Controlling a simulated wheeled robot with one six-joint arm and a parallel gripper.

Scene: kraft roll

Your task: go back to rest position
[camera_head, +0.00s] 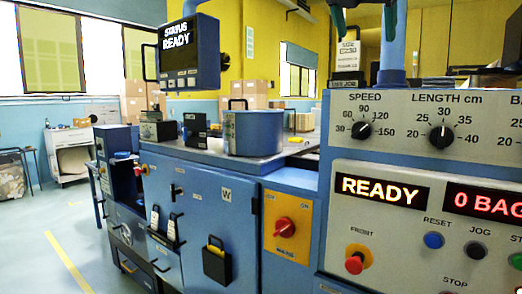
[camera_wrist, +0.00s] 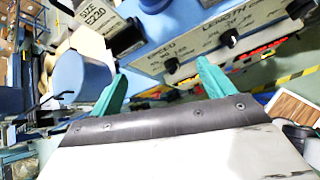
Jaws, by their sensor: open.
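My gripper (camera_head: 363,18) shows at the top right of the head view, above the blue machine, with its two green fingers apart. In the wrist view my gripper (camera_wrist: 157,76) also has its fingers spread, with nothing held between them. The machine's control panel (camera_head: 425,175) fills the right of the head view, with SPEED and LENGTH knobs above a lit READY display (camera_head: 382,189). In the wrist view the panel (camera_wrist: 225,45) lies beyond the fingertips, tilted.
A status screen (camera_head: 189,53) reads READY on the left. A blue cylindrical pot (camera_head: 253,132) stands on the machine top. The cabinet (camera_head: 205,200) has a red-and-yellow switch (camera_head: 286,228) to its right. Open floor (camera_head: 50,250) lies at the left.

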